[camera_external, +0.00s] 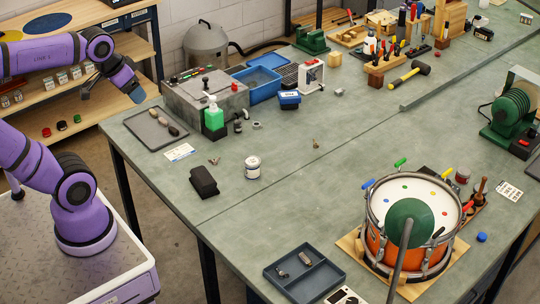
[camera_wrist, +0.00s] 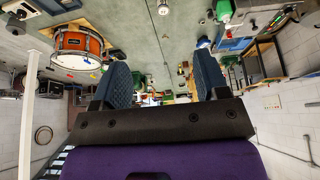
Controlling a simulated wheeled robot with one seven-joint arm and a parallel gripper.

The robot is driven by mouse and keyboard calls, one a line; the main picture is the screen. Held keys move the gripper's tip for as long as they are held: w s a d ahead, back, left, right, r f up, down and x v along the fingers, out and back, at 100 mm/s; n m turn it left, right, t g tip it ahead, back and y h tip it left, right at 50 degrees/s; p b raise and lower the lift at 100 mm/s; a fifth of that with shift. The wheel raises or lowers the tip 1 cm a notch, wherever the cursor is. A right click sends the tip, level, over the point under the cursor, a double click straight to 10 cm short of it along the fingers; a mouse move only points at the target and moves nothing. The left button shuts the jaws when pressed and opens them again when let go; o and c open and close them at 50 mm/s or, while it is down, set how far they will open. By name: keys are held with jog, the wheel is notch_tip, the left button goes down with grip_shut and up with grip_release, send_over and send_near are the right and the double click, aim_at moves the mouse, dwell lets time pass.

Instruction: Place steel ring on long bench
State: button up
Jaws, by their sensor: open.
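The long bench (camera_external: 300,170) has a grey-green top and fills the middle and right of the external view. It also shows at the top of the wrist view (camera_wrist: 135,25), where the scene appears upside down. I cannot pick out the steel ring for certain. A small grey metal piece (camera_external: 257,125) lies on the bench right of the green bottle, too small to identify. My gripper (camera_external: 133,94) is left of the bench's left edge, raised and apart from the bench-top things. In the wrist view my gripper (camera_wrist: 164,82) has its two blue fingers wide apart with nothing between them.
A grey tray (camera_external: 152,132), green bottle (camera_external: 213,118), black case (camera_external: 204,182) and white jar (camera_external: 252,168) stand on the bench's left part. An orange drum (camera_external: 378,235) and blue-grey tray (camera_external: 305,276) are at the front. The bench middle is mostly clear.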

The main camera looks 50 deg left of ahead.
jog(key=s, duration=0.1)
jog(key=s+f, duration=0.1)
jog(key=s, duration=0.1)
jog(key=shift+d+f, duration=0.15)
jog(key=shift+f, duration=0.15)
